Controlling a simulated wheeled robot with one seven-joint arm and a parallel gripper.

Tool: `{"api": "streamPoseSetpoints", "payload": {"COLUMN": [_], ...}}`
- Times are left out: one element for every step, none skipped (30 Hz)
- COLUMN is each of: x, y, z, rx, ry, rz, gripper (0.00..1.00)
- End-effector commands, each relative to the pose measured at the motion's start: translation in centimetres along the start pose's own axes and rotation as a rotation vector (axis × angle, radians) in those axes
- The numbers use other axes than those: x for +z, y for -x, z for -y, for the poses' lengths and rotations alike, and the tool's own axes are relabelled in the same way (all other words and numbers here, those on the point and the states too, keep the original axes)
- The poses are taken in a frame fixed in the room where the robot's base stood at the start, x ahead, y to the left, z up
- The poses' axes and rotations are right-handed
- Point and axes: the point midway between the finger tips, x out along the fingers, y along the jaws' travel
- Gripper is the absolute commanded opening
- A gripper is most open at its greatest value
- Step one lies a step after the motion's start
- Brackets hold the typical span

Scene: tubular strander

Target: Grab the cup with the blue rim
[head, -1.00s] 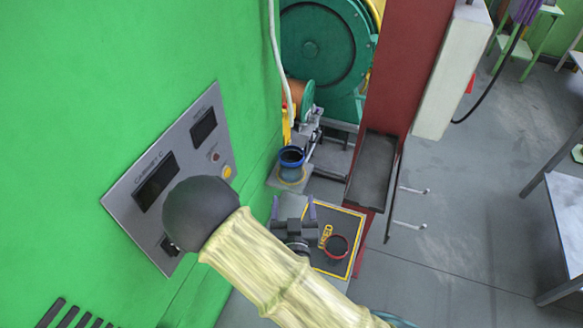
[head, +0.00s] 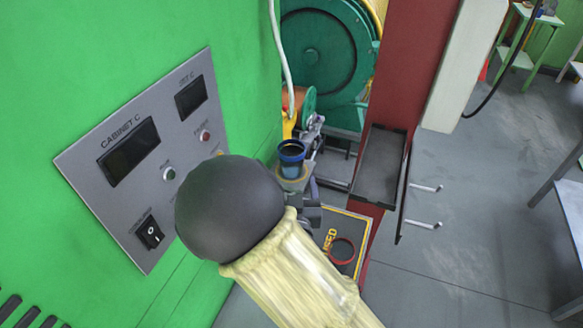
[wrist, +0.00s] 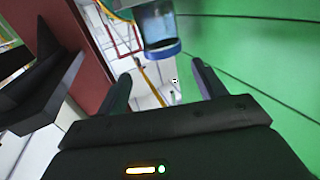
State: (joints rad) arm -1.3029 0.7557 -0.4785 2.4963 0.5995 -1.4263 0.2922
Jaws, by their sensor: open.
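The cup with the blue rim (head: 291,160) stands upright on a small ledge beside the green wall in the head view. In the wrist view the cup (wrist: 160,27) is at the top, with its blue rim towards the bottom of the picture. My gripper (wrist: 161,74) is open and empty, its two fingers pointing towards the cup. The cup lies beyond the fingertips, not between them. In the head view my gripper is largely hidden behind my arm, just below and right of the cup.
A red-rimmed round thing (head: 342,250) sits on a dark panel with a yellow border (head: 354,222). A dark tray (head: 379,168) is fixed to the red post (head: 407,70) on the right. The green cabinet wall with its control panel (head: 135,165) stands close on the left.

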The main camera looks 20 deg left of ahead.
Motion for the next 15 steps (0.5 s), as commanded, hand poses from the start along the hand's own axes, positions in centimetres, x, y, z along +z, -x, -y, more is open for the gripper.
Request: {"api": "streamPoseSetpoints", "payload": {"x": [-0.3,-0.3,-0.3,-0.4,-0.3,-0.3,-0.4,-0.4,-0.3,-0.3,-0.3,-0.2,-0.2,-0.1,-0.1], "y": [-1.0,-1.5,-2.2,-2.8,-3.3,-4.0,-4.5,-5.0,-5.7,-6.1,-6.4,-6.8,-7.0,-7.1,-7.2], "z": [0.0,0.0,0.0,0.0,0.1,0.1,0.1,0.1,0.1,0.1,0.1,0.1,0.1,0.1,0.1], "rx": [0.001,0.002,0.001,-0.001,-0.001,-0.001,0.0,-0.001,-0.001,-0.001,-0.001,-0.002,-0.002,-0.001,-0.001], "ry": [0.001,0.002,0.003,0.002,0.002,0.002,0.001,0.002,0.001,0.001,0.001,0.001,0.001,0.001,0.001], "rz": [-0.002,-0.002,-0.001,-0.002,-0.001,-0.001,-0.002,-0.002,0.0,-0.001,-0.001,-0.001,0.0,0.0,0.001], "gripper": [0.7,0.7,0.7,0.7,0.7,0.7,0.7,0.7,0.7,0.7,0.7,0.7,0.7,0.7,0.7]}}
